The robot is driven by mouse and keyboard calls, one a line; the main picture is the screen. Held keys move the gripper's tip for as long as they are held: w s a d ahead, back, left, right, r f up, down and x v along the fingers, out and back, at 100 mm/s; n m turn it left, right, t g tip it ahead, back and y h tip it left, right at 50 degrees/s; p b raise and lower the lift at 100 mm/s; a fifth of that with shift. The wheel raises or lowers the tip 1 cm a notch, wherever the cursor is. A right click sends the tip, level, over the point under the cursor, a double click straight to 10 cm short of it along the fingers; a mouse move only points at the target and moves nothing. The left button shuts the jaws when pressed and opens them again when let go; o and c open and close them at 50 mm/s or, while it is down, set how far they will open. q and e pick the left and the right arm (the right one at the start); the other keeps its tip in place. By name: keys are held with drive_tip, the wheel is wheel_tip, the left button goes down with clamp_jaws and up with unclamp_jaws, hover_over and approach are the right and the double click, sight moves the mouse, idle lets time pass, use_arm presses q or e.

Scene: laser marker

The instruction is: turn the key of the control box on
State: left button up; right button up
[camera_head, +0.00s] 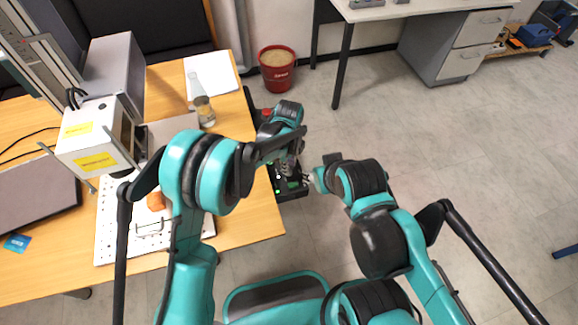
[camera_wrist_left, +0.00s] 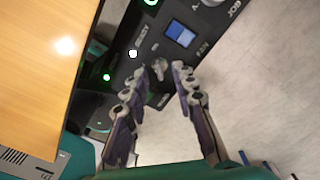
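The black control box (camera_head: 292,194) hangs at the table's right edge, partly hidden by my arms. In the head view my left gripper (camera_head: 292,158) is mostly hidden above the box. My right gripper (camera_head: 311,179) is close to the box's right side; its fingers are too small to read.
The wooden table (camera_head: 245,215) holds a white marker head (camera_head: 92,140), a perforated plate (camera_head: 105,248), a glass bottle (camera_head: 204,112) and a laptop (camera_head: 35,205). A red bucket (camera_head: 277,80) stands on the floor behind.

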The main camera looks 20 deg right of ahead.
use_arm(q)
wheel_tip(320, 180, up, 10)
drive_tip(key=shift+r, duration=0.25)
idle(0.6)
